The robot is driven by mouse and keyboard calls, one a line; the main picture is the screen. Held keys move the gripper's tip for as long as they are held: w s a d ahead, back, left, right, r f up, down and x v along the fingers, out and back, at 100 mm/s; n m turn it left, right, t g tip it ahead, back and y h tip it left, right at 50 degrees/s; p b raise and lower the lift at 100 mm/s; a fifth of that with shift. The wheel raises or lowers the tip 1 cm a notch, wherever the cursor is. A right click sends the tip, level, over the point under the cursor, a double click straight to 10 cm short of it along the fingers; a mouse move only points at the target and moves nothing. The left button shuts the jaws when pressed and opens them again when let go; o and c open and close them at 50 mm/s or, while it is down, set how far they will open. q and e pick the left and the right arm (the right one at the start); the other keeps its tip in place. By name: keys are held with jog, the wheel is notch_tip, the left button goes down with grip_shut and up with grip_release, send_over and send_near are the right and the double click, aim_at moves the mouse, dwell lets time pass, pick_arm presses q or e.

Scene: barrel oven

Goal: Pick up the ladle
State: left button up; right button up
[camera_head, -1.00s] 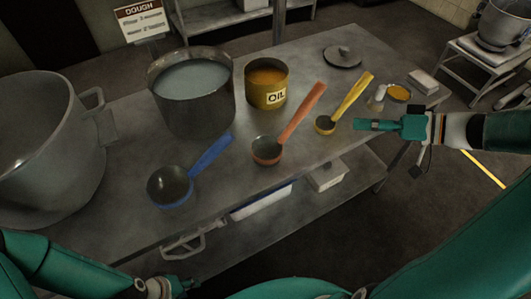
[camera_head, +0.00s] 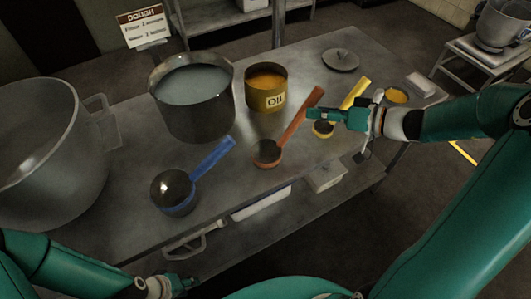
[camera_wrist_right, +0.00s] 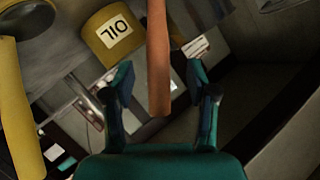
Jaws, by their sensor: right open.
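Three ladles lie on the metal table: a blue ladle (camera_head: 212,158), an orange ladle (camera_head: 295,124) and a yellow ladle (camera_head: 357,90). My right gripper (camera_head: 313,114) is beside the orange ladle's handle and partly covers the yellow ladle. In the right wrist view, the orange handle (camera_wrist_right: 158,60) extends between the spread, open fingers of my right gripper (camera_wrist_right: 160,78); I see no closing on it. The yellow ladle (camera_wrist_right: 14,115) is at the left edge there. My left gripper (camera_head: 178,283) is low at the bottom of the head view, away from the ladles; its jaw state is unclear.
A pot of pale liquid (camera_head: 196,88) and a yellow oil can (camera_head: 266,92) stand behind the ladles. A large grey pot (camera_head: 50,150) fills the table's left. A round lid (camera_head: 341,62) and a small orange-filled bowl (camera_head: 397,96) lie at the right. The table's front edge is close.

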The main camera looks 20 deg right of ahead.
aim_at(305, 110)
jog(key=p+x, duration=0.1)
jog(key=x, duration=0.3)
jog(key=shift+w, duration=0.25)
jog(key=shift+f, duration=0.1)
grip_shut()
